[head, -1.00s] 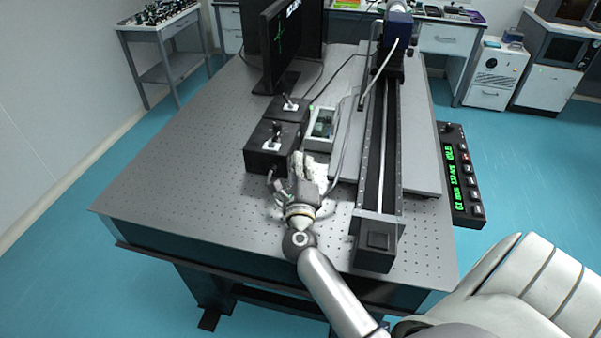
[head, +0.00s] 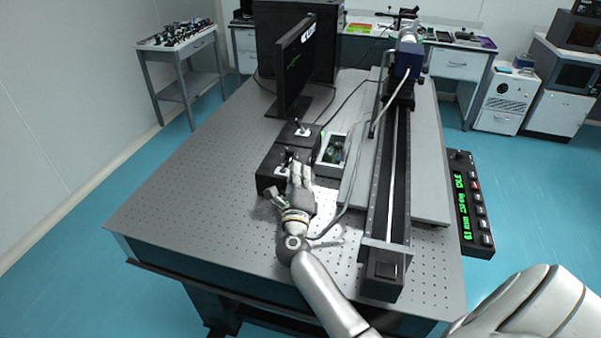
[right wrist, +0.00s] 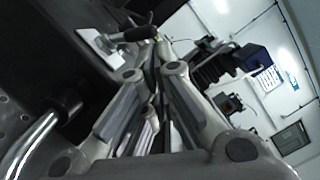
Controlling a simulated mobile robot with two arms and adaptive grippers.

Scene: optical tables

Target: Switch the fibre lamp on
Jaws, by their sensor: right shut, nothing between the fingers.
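Two black boxes with toggle levers on white plates stand on the optical table, the near box (head: 268,178) and the far box (head: 299,143). The near one has a metal tube (right wrist: 32,146) at its front, so it looks like the fibre lamp; I cannot read a label. Its black lever (right wrist: 138,34) stands on a white plate (right wrist: 100,47). My right gripper (head: 298,173) is shut and empty, with its fingertips (right wrist: 152,52) close to the lever. I cannot tell whether they touch. My left gripper is not in view.
A long black rail (head: 388,190) runs along the table to the right. A white open box (head: 321,167) stands just right of the black boxes, with a cable nearby. A monitor (head: 294,65) stands behind. The table's left part (head: 190,185) is clear.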

